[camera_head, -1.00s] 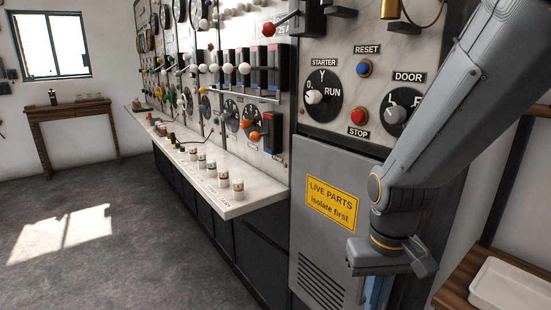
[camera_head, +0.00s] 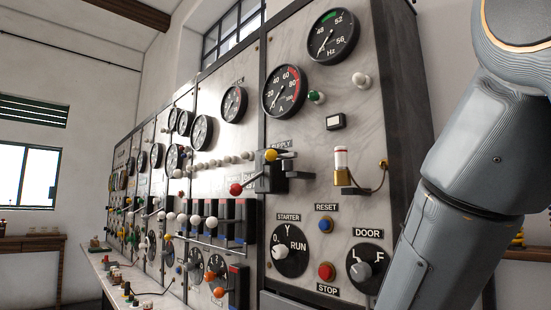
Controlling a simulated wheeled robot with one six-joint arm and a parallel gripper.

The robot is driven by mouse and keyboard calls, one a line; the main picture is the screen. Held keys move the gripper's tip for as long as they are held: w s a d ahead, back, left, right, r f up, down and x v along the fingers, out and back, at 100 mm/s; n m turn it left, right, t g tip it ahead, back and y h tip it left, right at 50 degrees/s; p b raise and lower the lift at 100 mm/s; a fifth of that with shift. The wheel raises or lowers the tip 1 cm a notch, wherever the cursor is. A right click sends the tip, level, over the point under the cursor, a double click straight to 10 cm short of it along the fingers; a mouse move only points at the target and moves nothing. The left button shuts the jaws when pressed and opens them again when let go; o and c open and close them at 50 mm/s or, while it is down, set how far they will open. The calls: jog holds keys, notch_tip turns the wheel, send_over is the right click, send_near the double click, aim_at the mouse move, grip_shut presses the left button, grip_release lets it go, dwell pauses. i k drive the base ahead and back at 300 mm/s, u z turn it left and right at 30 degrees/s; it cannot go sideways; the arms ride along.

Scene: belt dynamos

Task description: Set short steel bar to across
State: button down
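I cannot make out for certain which part is the short steel bar. My gripper is outside the view. Only my grey arm shows, at the right, covering part of the panel's right edge and running down past the bottom edge.
The switchboard (camera_head: 385,120) runs back to the left. A shelf (camera_head: 105,284) with small objects runs below.

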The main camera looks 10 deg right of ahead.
aim_at(271, 155)
jog(key=u, duration=0.95)
jog(key=k, duration=0.9)
jog(key=z, duration=0.8)
jog(key=i, duration=0.5)
jog(key=z, duration=0.1)
